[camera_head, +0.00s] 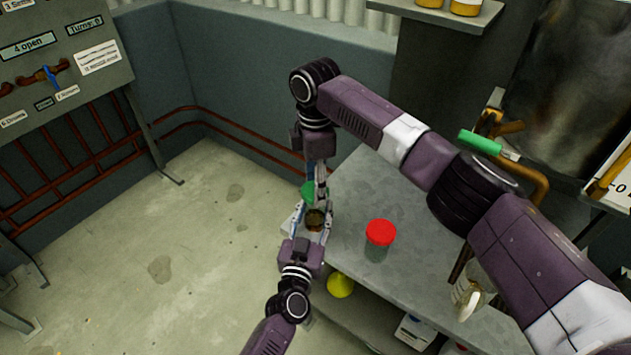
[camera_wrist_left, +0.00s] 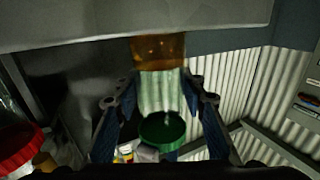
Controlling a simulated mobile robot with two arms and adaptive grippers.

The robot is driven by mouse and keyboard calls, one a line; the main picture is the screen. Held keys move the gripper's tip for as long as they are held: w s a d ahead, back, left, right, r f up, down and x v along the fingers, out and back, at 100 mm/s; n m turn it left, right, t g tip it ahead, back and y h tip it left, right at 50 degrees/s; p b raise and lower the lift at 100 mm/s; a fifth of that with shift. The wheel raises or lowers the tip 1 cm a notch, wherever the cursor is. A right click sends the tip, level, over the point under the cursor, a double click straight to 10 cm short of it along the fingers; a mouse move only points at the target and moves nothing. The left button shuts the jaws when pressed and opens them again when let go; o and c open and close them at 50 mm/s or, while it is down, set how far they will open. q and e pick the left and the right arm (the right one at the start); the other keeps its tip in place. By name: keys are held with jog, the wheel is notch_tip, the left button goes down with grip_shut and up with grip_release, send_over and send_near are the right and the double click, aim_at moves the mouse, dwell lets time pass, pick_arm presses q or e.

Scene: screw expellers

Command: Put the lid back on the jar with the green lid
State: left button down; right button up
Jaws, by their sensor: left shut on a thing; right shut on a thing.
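My left gripper (camera_head: 314,228) comes up from below in the head view and is shut on a clear jar with brown contents (camera_head: 315,218). The left wrist view appears upside down and shows the jar's brown contents (camera_wrist_left: 158,50) at the top. The green lid (camera_head: 308,192) is just above the jar in the head view, in my right gripper (camera_head: 318,182), which is shut on it from above. The green lid also shows between the left fingers in the left wrist view (camera_wrist_left: 162,130). I cannot tell whether lid and jar rim touch.
A red-lidded jar (camera_head: 380,235) stands on the grey table (camera_head: 400,280) right of the grippers. A clear jar with a pale lid (camera_head: 467,295) is near my right arm. A yellow cone (camera_head: 340,285) sits on the lower shelf. A control panel (camera_head: 60,65) stands at left.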

aim_at(315, 213)
jog(key=shift+f, duration=0.1)
jog(key=shift+f, duration=0.8)
jog(key=shift+f, duration=0.6)
dwell(0.3)
